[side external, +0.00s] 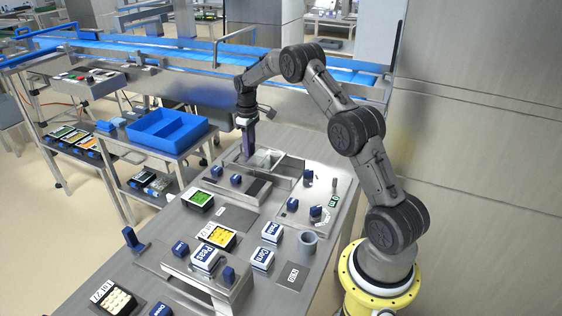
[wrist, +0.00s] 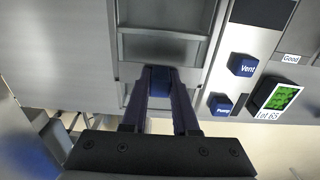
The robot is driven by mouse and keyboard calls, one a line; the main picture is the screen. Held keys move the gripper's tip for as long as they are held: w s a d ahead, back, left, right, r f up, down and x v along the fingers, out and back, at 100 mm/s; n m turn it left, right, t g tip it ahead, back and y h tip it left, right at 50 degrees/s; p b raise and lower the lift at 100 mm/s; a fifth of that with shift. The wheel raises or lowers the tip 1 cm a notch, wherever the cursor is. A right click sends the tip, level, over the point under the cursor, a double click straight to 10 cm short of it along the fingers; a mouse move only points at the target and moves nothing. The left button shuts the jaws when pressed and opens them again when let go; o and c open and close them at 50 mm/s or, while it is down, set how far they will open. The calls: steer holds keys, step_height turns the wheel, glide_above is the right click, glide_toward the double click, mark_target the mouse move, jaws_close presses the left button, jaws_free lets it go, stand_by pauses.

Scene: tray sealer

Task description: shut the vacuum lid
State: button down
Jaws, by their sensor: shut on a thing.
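The vacuum lid (side external: 270,156) is a pale, see-through panel in a metal frame at the far end of the steel bench. In the wrist view the lid frame (wrist: 192,73) runs across above the fingertips. My gripper (side external: 247,157) points down at the lid's far left edge. In the wrist view my gripper (wrist: 160,76) has its two dark fingers closed on the lid's blue handle (wrist: 160,82). The fingers mostly hide the handle in the side view. I cannot tell exactly how far the lid is tilted.
Blue Vent (wrist: 242,66) and Pump (wrist: 220,104) blocks stand beside the lid. A tray with green contents (side external: 201,198) sits nearer on the bench (side external: 180,225). A blue bin (side external: 167,128) is on a cart to the left. Labelled blocks and trays crowd the near bench.

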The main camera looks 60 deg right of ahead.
steer(key=shift+w+f, duration=0.2)
steer(key=shift+w, duration=0.65)
steer(key=shift+w+f, duration=0.15)
steer(key=shift+w, duration=0.75)
steer(key=shift+w+f, duration=0.2)
steer(key=shift+w, duration=0.65)
steer(key=c, duration=0.7)
jaws_free()
steer(key=shift+a, duration=0.3)
steer(key=shift+w, duration=0.1)
steer(key=shift+w+d+r, duration=0.1)
steer(key=shift+d+r, duration=0.05)
steer(key=shift+r, duration=1.8)
steer(key=shift+d+r, duration=0.15)
steer(key=shift+r, duration=1.75)
